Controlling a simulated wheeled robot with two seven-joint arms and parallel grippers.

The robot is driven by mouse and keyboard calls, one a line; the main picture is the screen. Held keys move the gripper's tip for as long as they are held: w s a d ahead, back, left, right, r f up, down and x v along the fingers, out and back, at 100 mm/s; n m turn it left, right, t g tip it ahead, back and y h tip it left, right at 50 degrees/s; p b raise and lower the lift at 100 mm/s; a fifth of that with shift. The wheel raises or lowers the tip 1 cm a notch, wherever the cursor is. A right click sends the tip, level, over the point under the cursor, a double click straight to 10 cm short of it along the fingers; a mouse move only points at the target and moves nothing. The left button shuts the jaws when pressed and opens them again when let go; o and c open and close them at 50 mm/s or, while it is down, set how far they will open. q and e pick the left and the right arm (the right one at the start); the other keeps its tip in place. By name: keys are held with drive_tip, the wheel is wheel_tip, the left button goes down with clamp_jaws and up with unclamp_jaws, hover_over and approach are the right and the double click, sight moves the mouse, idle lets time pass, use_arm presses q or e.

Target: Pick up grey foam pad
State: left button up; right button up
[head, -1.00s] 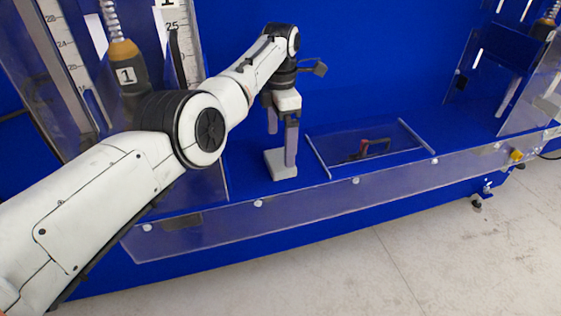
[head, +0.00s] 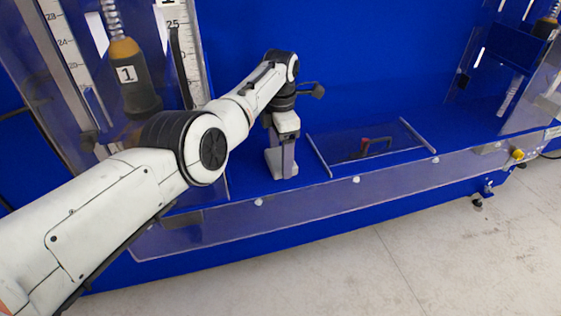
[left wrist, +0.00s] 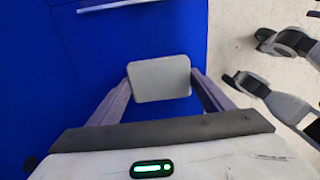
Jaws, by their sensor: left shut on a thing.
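The grey foam pad (head: 288,168) is a small light block on the blue bench near its front edge. In the left wrist view the pad (left wrist: 159,78) fills the space between the two fingers. My left gripper (head: 282,166) points straight down in the head view, its fingers on either side of the pad. In the left wrist view the left gripper (left wrist: 160,84) is shut on the pad, with a finger against each side. I cannot tell whether the pad is clear of the bench. My right gripper is not clearly in view.
A clear-walled bay (head: 372,146) with a red and black tool (head: 372,147) lies right of the pad. A clear front panel (head: 330,200) runs along the bench edge. Blue bench at the right is free.

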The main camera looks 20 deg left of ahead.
use_arm(q)
wheel_tip(320, 180, up, 10)
drive_tip(key=p, duration=0.1)
idle(0.5)
